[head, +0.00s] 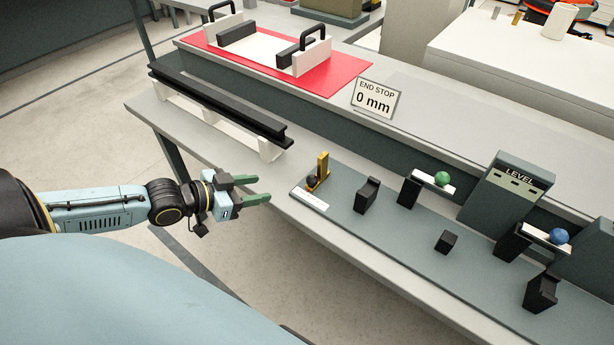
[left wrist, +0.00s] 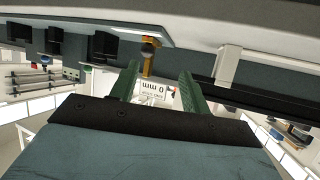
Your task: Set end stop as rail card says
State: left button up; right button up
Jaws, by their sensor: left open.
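The rail card (head: 376,98) reads "END STOP 0 mm" and stands on the raised back shelf; it also shows upside down in the left wrist view (left wrist: 153,91). The yellow end stop (head: 322,168) with a dark knob stands upright near the left end of the grey-green base plate, and shows in the left wrist view (left wrist: 148,62). A black rail (head: 215,103) on white supports lies to its left on the bench. My left gripper (head: 264,189) has green fingers, is open and empty, and is left of the end stop, apart from it. My right gripper is out of view.
Black blocks (head: 367,195) stand on the base plate (head: 400,235), with a green ball (head: 442,178) and a blue ball (head: 559,236) on white-topped holders. A "LEVEL" box (head: 502,190) is behind. A red mat (head: 345,72) holds handled parts. Open floor lies before the bench.

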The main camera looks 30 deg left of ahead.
aim_at(308, 180)
pick_arm(q)
jog(key=shift+h, duration=0.4)
jog(key=b+x, duration=0.1)
jog(key=x, duration=0.3)
jog(key=d+r+b+x, duration=0.1)
jog(key=x, duration=0.3)
jog(key=r+b+x, duration=0.1)
jog(key=b+x, duration=0.1)
jog(key=x, duration=0.2)
jog(key=shift+d, duration=0.3)
jog(key=shift+w+d+f, duration=0.25)
jog(key=shift+w+d, duration=0.05)
jog(key=shift+w, duration=0.25)
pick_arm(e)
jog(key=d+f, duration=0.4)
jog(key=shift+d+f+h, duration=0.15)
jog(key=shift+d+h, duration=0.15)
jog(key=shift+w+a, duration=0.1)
pick_arm(q)
grip_shut()
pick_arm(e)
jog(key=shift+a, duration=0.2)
